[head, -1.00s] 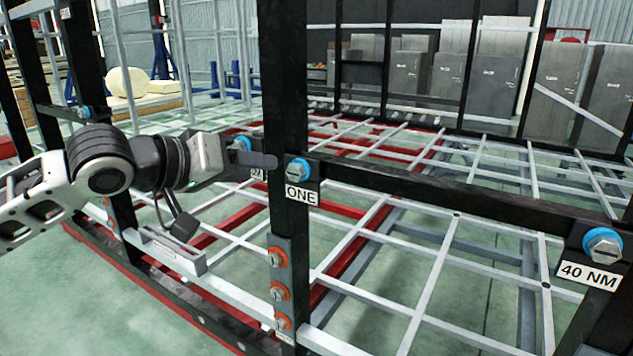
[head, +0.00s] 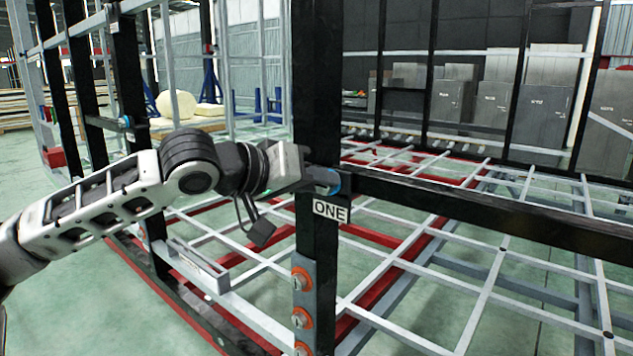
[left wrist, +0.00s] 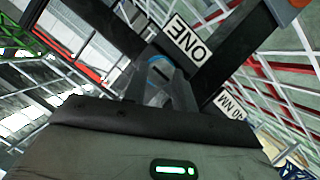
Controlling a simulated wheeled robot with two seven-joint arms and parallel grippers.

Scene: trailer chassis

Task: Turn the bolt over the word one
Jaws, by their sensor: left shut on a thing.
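The bolt over the word ONE has a blue ring (head: 334,181) and sits on the black upright (head: 316,90), just above the white ONE label (head: 330,211). My left gripper (head: 322,177) reaches in from the left with its fingertips at this bolt. The fingers are closed around the bolt head and hide most of it. In the left wrist view the fingers (left wrist: 168,92) meet at the blue-ringed bolt (left wrist: 158,66), beside the upside-down ONE label (left wrist: 186,40). My right gripper is not in view.
Several orange-ringed bolts (head: 301,318) line the upright below. A black crossbar (head: 450,204) runs right from it. A 40 NM label (left wrist: 230,104) shows in the left wrist view. Grey and red chassis bars fill the space behind.

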